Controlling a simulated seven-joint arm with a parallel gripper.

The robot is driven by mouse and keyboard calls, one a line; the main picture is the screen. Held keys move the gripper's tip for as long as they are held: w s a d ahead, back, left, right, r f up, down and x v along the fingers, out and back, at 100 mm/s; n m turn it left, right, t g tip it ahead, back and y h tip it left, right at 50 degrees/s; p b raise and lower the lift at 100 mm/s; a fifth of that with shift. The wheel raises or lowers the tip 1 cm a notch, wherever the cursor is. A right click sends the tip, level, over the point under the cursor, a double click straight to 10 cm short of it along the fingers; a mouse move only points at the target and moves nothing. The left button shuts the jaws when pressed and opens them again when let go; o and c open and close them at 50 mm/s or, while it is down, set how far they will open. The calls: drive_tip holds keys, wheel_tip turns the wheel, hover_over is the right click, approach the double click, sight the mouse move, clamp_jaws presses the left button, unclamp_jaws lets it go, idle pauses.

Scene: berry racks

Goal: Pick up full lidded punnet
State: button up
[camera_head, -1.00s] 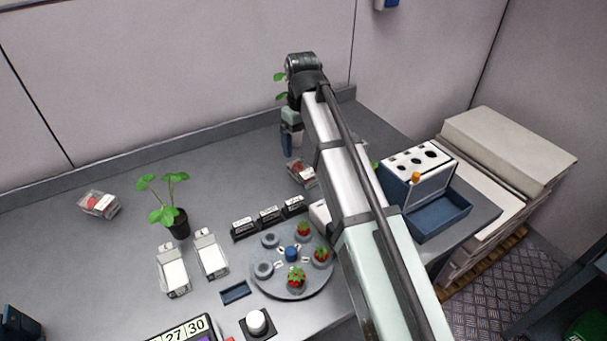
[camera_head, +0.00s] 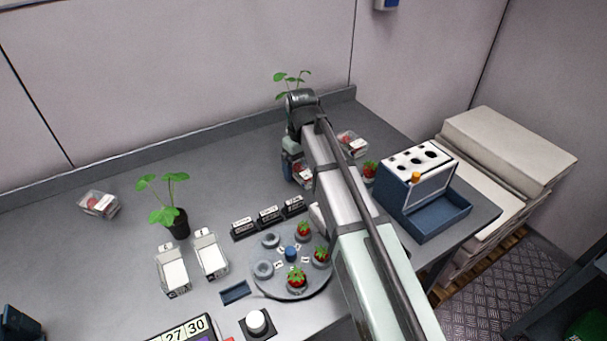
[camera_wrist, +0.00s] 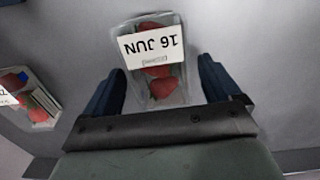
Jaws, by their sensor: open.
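In the wrist view a clear lidded punnet (camera_wrist: 158,85) holds red berries, with a white label reading "16 JUN" across it. My gripper (camera_wrist: 168,82) is open, one dark blue finger on each side of this punnet. I cannot tell whether the fingers touch it. In the head view my gripper (camera_head: 289,165) is low over the bench, and the punnet (camera_head: 304,174) shows partly behind my arm. A second punnet with berries (camera_wrist: 30,98) lies at the left of the wrist view. Punnets also show at the back right (camera_head: 352,144) and far left (camera_head: 99,204) in the head view.
A potted plant (camera_head: 178,222) and two labelled white cartons (camera_head: 211,254) stand at left. A round turntable (camera_head: 290,291) with berries is in front, near three black label blocks (camera_head: 268,216). A blue box with a white holed top (camera_head: 420,195) stands at right.

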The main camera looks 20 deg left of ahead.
drive_tip(key=shift+c, duration=0.3)
drive_tip(key=c, duration=1)
